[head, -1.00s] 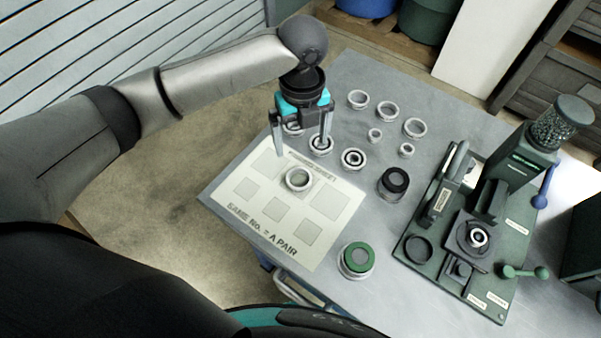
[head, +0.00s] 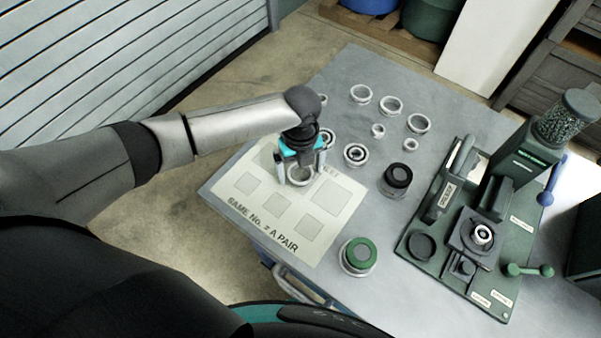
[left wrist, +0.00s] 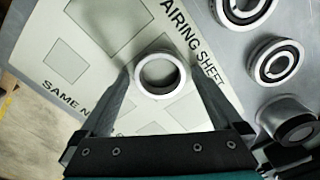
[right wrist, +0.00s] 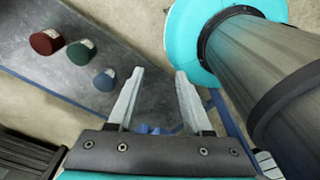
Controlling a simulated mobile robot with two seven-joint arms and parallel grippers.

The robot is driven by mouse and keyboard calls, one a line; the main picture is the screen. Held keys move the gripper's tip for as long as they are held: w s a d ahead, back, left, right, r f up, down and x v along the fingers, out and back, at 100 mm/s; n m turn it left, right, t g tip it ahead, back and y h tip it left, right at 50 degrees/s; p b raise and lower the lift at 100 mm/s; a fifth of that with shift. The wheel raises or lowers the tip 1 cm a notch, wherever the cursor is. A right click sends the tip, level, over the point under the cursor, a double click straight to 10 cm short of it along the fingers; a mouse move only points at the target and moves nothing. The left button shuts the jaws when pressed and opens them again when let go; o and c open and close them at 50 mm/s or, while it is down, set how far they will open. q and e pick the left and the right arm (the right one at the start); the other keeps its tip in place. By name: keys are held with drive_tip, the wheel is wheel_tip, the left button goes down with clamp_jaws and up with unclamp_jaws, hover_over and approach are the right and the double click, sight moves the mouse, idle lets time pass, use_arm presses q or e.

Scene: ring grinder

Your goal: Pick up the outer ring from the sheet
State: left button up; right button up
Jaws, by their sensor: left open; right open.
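The outer ring (head: 300,176) is a plain metal ring lying on the pale pairing sheet (head: 238,211) on the table. In the left wrist view the ring (left wrist: 160,92) lies between the fingers, its opening showing the sheet. My left gripper (head: 301,172) is over the ring with a finger on either side; the left wrist view shows its fingers (left wrist: 161,70) open. I cannot tell whether they touch the ring. My right gripper (right wrist: 160,72) is open and empty, away from the sheet.
Several loose rings and bearings (head: 355,154) stand behind and right of the sheet. A dark-topped cup (head: 397,177) and a green-topped one (head: 358,254) stand to its right. A green grinder (head: 468,235) fills the table's right side. Coloured cylinders (right wrist: 80,52) show in the right wrist view.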

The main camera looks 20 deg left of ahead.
use_arm(q)
drive_tip(key=shift+c, duration=0.2)
drive_tip(key=c, duration=1.4)
drive_tip(key=shift+o, duration=0.2)
